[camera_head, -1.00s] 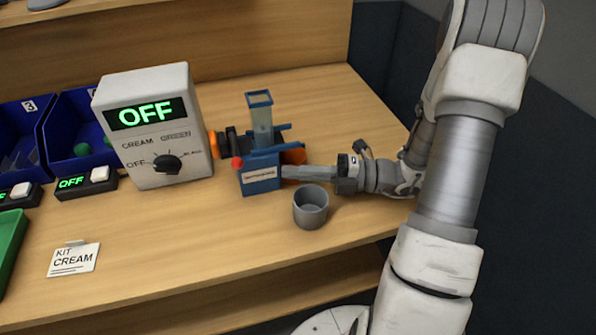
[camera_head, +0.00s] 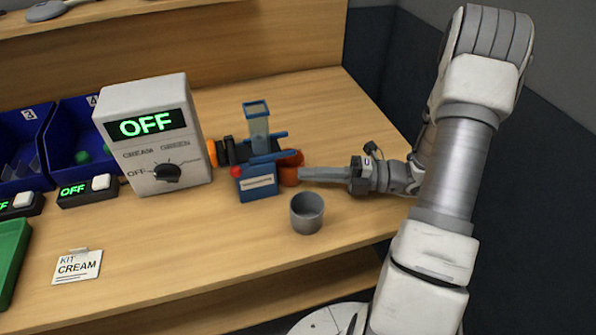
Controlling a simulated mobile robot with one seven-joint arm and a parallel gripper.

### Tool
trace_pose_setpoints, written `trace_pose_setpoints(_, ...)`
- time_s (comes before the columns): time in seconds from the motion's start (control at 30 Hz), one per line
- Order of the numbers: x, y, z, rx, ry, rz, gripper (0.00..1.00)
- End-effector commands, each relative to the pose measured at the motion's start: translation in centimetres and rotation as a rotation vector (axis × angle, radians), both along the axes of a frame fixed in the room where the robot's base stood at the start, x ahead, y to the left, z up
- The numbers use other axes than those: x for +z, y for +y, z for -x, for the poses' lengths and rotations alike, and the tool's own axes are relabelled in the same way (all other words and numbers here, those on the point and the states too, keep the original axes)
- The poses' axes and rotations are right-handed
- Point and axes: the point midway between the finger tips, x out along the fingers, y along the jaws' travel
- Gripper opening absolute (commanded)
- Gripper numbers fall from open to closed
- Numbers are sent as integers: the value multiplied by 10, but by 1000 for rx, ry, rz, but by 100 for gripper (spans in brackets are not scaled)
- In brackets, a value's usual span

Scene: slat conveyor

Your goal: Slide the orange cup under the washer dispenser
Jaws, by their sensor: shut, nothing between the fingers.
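The orange cup (camera_head: 291,168) stands at the right side of the blue washer dispenser (camera_head: 259,187), close against it. Part of the cup is hidden behind the dispenser, so I cannot tell whether it sits under the outlet. The dispenser has a clear hopper on top and a red knob at its left front. My gripper (camera_head: 304,174) reaches in from the right, low over the table, with its fingers pointing left. It is shut and empty, with its tips just right of the cup. I cannot tell whether they touch it.
A grey cup (camera_head: 307,213) stands in front of the dispenser, near my fingers. A white control box (camera_head: 155,137) reading OFF stands to the left. A kit card (camera_head: 78,266) lies at the front left. Blue bins (camera_head: 72,140) line the far left. The table's right front is clear.

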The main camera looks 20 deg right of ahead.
Motion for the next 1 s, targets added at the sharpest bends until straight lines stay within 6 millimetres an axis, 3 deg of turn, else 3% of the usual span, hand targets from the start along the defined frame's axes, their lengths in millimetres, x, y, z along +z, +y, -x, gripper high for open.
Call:
trace_pose_setpoints(0.3,0,-77,27,-5,0,2,0)
trace_pose_setpoints(0.5,0,-113,40,-3,0,2,0)
trace_pose_setpoints(0.7,0,-131,47,0,-1,1,0)
trace_pose_setpoints(1.0,3,-131,47,12,-14,21,0)
